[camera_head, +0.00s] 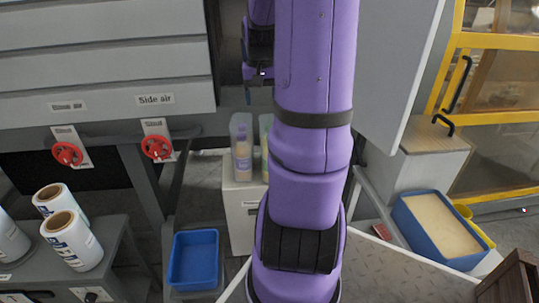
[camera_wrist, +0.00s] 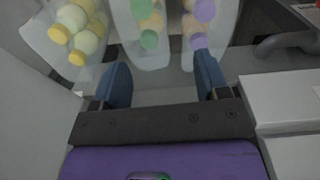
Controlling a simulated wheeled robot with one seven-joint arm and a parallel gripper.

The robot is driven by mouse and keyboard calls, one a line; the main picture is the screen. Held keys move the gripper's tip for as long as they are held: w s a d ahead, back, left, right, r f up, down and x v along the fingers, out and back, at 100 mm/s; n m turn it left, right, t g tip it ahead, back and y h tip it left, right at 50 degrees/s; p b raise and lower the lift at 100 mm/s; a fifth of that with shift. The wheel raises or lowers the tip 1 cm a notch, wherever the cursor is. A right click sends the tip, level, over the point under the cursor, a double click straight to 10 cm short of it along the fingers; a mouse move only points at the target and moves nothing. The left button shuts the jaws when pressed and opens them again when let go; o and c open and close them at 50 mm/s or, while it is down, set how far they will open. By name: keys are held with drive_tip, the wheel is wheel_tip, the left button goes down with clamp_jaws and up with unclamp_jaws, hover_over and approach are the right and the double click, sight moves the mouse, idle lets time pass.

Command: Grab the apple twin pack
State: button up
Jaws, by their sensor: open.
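Three clear packs of capped bottles stand ahead of my gripper (camera_wrist: 160,66) in the wrist view. The left pack (camera_wrist: 72,30) has yellow caps, the middle pack (camera_wrist: 148,30) green caps, and the right pack (camera_wrist: 200,22) purple caps. No label can be read, so I cannot tell which is apple. My gripper's two blue fingers are apart and empty, one on each side below the middle pack. In the head view one clear pack (camera_head: 242,148) stands on a pale cabinet, with a greenish pack (camera_head: 265,130) partly behind my arm.
A grey wall (camera_wrist: 30,110) lies close on the left in the wrist view, and white boxes (camera_wrist: 285,105) on the right. In the head view a blue bin (camera_head: 194,262) sits below the cabinet (camera_head: 240,205), and a blue tub (camera_head: 440,232) stands at right.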

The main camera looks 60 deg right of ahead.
drive_tip(key=d+f, duration=0.1)
drive_tip(key=s+d+f, duration=0.1)
drive_tip(key=shift+s+d+m, duration=0.15)
drive_tip(key=shift+d+m, duration=0.15)
drive_tip(key=shift+d+f, duration=0.1)
drive_tip(key=shift+f, duration=5.1)
drive_tip(key=shift+c, duration=0.4)
clamp_jaws()
